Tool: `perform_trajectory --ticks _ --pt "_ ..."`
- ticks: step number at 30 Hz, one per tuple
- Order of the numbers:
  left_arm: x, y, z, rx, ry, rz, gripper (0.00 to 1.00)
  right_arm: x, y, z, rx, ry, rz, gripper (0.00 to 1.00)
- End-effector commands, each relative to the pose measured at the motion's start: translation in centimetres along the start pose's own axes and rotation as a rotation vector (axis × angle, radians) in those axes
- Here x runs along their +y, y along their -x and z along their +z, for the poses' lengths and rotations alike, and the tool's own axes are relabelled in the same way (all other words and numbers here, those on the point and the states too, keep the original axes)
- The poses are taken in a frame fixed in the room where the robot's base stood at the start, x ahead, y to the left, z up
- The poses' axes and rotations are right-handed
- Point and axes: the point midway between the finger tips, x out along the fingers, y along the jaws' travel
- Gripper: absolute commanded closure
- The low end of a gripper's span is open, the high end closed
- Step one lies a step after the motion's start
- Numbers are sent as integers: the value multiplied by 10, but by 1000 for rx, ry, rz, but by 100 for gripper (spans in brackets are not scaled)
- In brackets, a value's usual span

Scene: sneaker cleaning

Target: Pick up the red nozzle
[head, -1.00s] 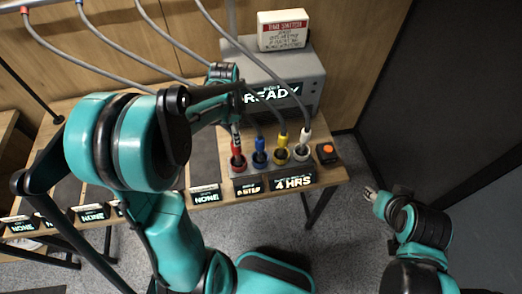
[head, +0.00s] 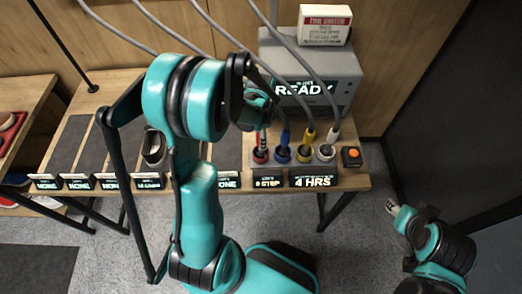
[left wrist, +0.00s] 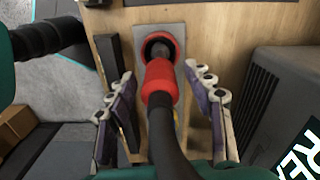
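The red nozzle (left wrist: 158,85) sits at the end of a dark hose in the left wrist view, its tip in or just over a red-rimmed round holder (left wrist: 180,50). In the head view the red nozzle (head: 262,138) stands at the left end of the nozzle row, partly hidden by my arm. My left gripper (left wrist: 162,85) is open, with one finger on each side of the nozzle and visible gaps between. My right gripper (head: 391,206) is away at the lower right, over the floor; its finger opening is too small to judge.
Blue (head: 284,136), yellow (head: 307,133) and white (head: 331,134) nozzles stand close to the right of the red one. A grey machine (head: 345,68) reading READY is behind them. An orange-button box (head: 351,157) is at the right end. Several hoses hang overhead.

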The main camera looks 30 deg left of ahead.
Motion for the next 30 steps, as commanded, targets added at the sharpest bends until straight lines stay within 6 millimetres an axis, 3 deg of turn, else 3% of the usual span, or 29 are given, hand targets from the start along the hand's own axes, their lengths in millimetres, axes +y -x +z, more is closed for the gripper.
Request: perform_trajectory --ticks 1,5,17,22,26,30 --pt "0 0 0 0 0 0 66 0 0 0 0 0 0 60" --pt "0 0 0 0 0 0 100 0 0 0 0 0 0 60" --pt "0 4 0 0 0 0 100 0 1 -1 0 0 0 60" --pt "0 21 0 0 0 0 100 0 5 -3 0 0 0 60" --pt "1 47 0 0 0 0 100 0 10 -7 0 0 0 60" --pt "33 63 -12 0 -5 0 100 0 13 -10 0 0 0 60"
